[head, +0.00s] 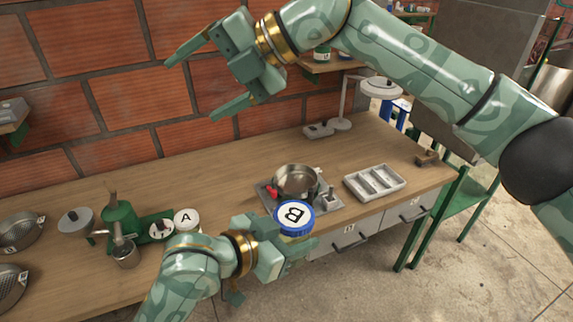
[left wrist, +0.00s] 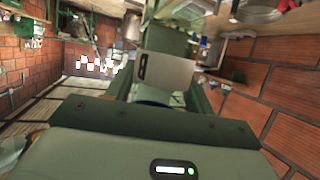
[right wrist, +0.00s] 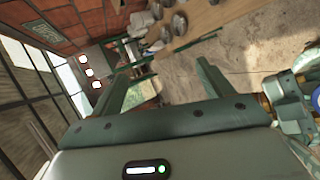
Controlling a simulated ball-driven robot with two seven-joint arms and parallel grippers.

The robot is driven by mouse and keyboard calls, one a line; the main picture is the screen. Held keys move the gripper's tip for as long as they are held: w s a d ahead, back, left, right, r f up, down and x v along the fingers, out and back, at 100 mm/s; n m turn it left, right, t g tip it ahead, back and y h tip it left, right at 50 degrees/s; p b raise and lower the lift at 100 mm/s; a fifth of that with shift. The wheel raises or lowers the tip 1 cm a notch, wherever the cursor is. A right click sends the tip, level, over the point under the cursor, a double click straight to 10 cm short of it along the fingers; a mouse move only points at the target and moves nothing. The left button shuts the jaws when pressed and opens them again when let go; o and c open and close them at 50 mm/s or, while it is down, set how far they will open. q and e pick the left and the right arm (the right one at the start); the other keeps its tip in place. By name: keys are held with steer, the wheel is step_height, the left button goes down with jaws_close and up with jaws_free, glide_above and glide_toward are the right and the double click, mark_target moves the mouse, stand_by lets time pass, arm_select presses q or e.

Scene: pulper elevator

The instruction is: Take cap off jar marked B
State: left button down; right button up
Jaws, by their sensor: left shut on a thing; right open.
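The jar marked B shows in the head view by its round white cap (head: 294,216), which has a black B and a blue rim. My left gripper (head: 290,249) is shut on this jar and holds it in front of the bench edge, cap facing up toward the camera. The jar's body is mostly hidden below the cap and by the gripper. My right gripper (head: 191,90) is open and empty, high at the upper left before the brick wall, well away from the jar. Its spread fingers also show in the right wrist view (right wrist: 170,75).
A jar marked A (head: 186,219) stands on the bench (head: 235,170) near a green hand-cranked machine (head: 121,222). A metal pot (head: 296,181) sits behind jar B. A grey divided tray (head: 375,182) lies to the right. The bench's back middle is clear.

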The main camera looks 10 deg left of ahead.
steer(key=s+d+f+m+t+h, duration=0.2)
steer(key=s+d+f+h, duration=0.1)
steer(key=d+f+h, duration=0.3)
steer(key=m+h, duration=0.6)
glide_above(286, 213)
steer(key=f, duration=0.4)
steer(key=shift+w+f, duration=0.2)
steer(key=shift+w, duration=0.05)
steer(key=shift+s+f+m+g, duration=0.15)
steer(key=shift+s+m+g, duration=0.15)
steer(key=shift+m, duration=0.1)
steer(key=shift+f, duration=3.95)
steer(key=shift+w, duration=0.1)
steer(key=c, duration=1.3)
